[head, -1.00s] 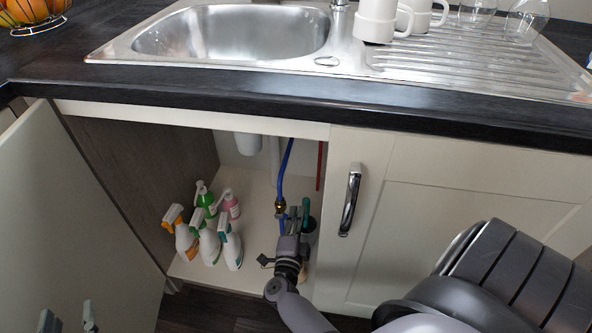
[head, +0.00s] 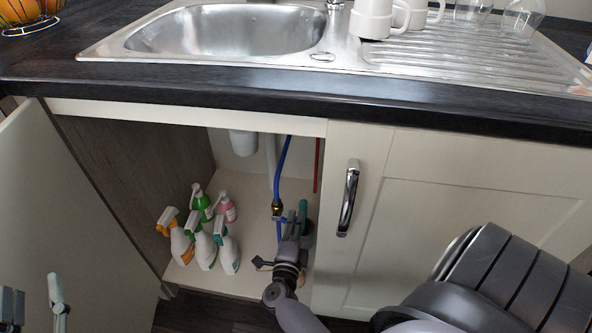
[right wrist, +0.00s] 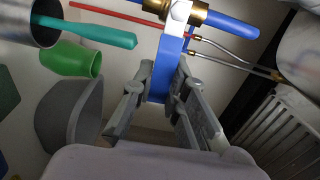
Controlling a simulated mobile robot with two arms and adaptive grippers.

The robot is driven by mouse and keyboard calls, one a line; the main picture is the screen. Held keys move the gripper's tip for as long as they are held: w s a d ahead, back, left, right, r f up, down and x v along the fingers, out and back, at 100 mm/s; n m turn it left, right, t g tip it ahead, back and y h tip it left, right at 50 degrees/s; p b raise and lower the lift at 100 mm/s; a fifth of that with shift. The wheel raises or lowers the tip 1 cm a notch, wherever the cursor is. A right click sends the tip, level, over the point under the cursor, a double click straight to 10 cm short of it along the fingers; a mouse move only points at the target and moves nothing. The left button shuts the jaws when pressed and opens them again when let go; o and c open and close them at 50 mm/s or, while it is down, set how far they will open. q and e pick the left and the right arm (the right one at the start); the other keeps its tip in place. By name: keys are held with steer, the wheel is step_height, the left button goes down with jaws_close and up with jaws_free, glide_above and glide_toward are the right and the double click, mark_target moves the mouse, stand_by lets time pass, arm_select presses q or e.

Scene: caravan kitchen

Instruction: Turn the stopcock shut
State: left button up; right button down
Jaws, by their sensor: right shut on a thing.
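The stopcock, a brass fitting (head: 277,208) on a blue pipe, is inside the open cupboard under the sink. In the right wrist view its brass body (right wrist: 188,10) is at the top, with a blue lever (right wrist: 163,65) pointing down from it. My right gripper (head: 296,222) reaches into the cupboard just below the fitting. In the right wrist view its two fingers (right wrist: 161,88) are on either side of the lever's end, shut on it. My left gripper (head: 34,298) is at the lower left, its fingers apart and empty, in front of the cupboard door.
Several spray bottles (head: 205,247) stand left of my right arm. The open door (head: 75,215) is at left. In the right wrist view a metal cup (right wrist: 28,18), a teal handle (right wrist: 95,32), a green cup (right wrist: 72,58) and a grey bucket (right wrist: 68,115) are close on the left.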

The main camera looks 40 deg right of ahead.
steer(key=c, duration=1.6)
jaws_free()
steer(key=shift+o, duration=0.2)
steer(key=shift+r, duration=0.1)
